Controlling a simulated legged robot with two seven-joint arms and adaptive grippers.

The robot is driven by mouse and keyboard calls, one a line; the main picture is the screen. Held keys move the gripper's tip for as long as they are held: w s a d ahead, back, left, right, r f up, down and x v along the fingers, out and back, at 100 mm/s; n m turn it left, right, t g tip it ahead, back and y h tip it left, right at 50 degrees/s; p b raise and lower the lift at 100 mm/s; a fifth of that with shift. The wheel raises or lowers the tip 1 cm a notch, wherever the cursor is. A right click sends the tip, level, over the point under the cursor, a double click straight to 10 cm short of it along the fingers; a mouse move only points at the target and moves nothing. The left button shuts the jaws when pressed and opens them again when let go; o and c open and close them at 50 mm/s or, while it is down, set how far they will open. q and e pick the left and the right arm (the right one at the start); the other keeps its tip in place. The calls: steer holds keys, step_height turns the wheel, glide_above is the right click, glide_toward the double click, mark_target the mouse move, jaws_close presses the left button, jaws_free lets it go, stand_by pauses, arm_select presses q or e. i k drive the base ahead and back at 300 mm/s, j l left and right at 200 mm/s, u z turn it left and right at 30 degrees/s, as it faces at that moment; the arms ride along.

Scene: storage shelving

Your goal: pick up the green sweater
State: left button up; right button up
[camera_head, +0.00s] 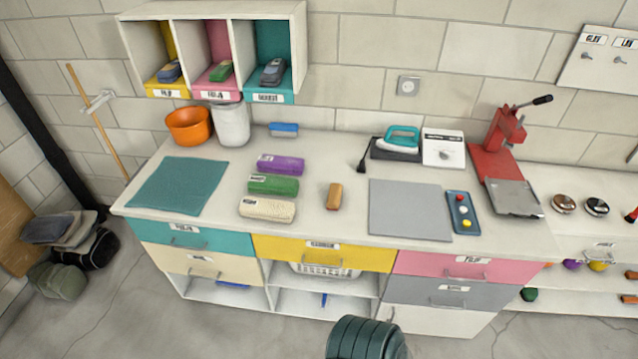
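A green folded bundle (273,185), which looks like the green sweater, lies on the white counter. It sits in a row between a purple bundle (280,164) behind it and a cream bundle (267,209) in front of it. The three are close together, and each seems to bear a small label. The green bundle is fully in sight with nothing on top of it. Neither of my grippers shows in the head view.
The counter (330,228) also bears a teal mat (178,186), a tan block (334,196), a grey mat (410,209), an iron (402,138) and a red press (502,135). A cubby shelf (271,98) hangs above. A dark teal ribbed object (365,338) stands at the bottom edge.

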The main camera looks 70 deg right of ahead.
mark_target(278, 185)
steer(key=z, duration=1.85)
